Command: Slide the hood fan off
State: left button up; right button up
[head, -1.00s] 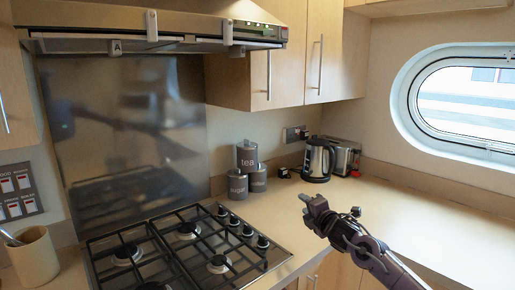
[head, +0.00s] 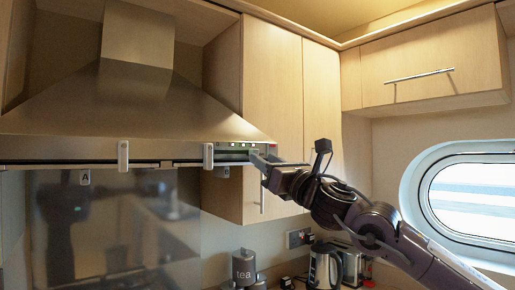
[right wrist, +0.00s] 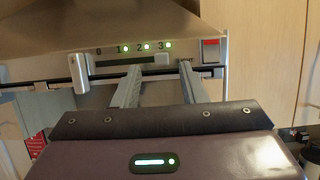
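The steel range hood (head: 130,105) hangs over the hob wall. Its control strip (head: 238,146) is at the right end of the front edge. In the right wrist view the strip shows the marks 0, 1, 2, 3, with green lights lit beside 1, 2 and 3. Below them is a dark slot with a pale slider knob (right wrist: 162,58) at its right end, under the 3. My right gripper (head: 264,160) is at the strip. Its fingers (right wrist: 160,70) are apart, with the knob between their tips; contact cannot be told. My left gripper is out of view.
A red switch (right wrist: 211,50) sits right of the lights. White clips (head: 123,155) hang on the hood's front edge. Wall cupboards (head: 272,95) stand right of the hood, close to my right gripper. A kettle (head: 323,268) and canisters (head: 244,268) are below.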

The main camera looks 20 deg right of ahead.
aim_at(257, 153)
jog(key=shift+p+x, duration=0.75)
jog(key=shift+x, duration=1.05)
jog(key=shift+w+d, duration=0.1)
grip_shut()
